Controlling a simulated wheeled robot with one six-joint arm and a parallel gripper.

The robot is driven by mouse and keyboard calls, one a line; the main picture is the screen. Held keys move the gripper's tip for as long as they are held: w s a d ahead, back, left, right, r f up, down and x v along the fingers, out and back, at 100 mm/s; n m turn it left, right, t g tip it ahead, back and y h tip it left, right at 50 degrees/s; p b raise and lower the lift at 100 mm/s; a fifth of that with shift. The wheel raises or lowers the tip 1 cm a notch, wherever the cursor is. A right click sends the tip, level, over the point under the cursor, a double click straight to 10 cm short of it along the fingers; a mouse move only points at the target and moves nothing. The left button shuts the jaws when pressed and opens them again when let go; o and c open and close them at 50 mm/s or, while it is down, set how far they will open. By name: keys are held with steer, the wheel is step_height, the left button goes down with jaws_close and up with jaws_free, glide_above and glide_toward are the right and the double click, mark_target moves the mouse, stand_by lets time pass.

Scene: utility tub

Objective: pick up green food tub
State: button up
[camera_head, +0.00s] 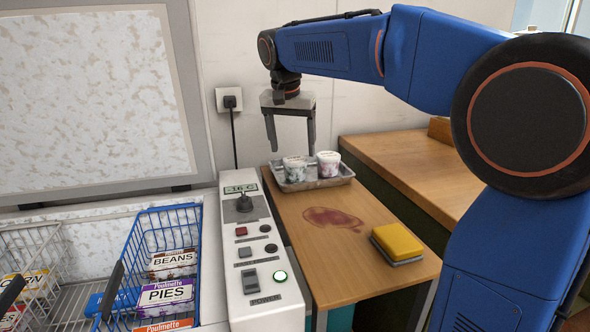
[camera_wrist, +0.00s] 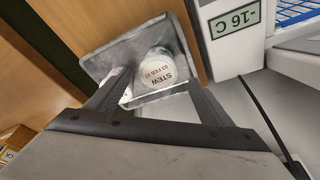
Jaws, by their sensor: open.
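A white food tub with greenish-grey mottling (camera_head: 294,169) stands upright in a metal tray (camera_head: 318,182) on the wooden counter. In the wrist view the tub nearer the panel has a white lid (camera_wrist: 154,72) reading STEW. A second tub with pink-red marking (camera_head: 328,164) stands to its right; in the wrist view it is mostly hidden behind a finger (camera_wrist: 117,84). My gripper (camera_head: 291,142) is open and empty, pointing down above the tray. In the wrist view its fingers (camera_wrist: 160,80) spread on either side of the STEW lid. No contact shows.
A control panel (camera_head: 262,252) stands left of the counter. A blue basket (camera_head: 184,222) with labelled boxes lies further left. A yellow sponge (camera_head: 397,242) and a red stain (camera_head: 333,219) are on the counter's nearer part. A wall (camera_head: 350,108) stands behind.

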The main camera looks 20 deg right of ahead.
mark_target(295, 160)
steer(key=shift+x, duration=3.55)
steer(key=shift+s, duration=0.1)
steer(key=shift+c, duration=0.5)
steer(key=c, duration=1.1)
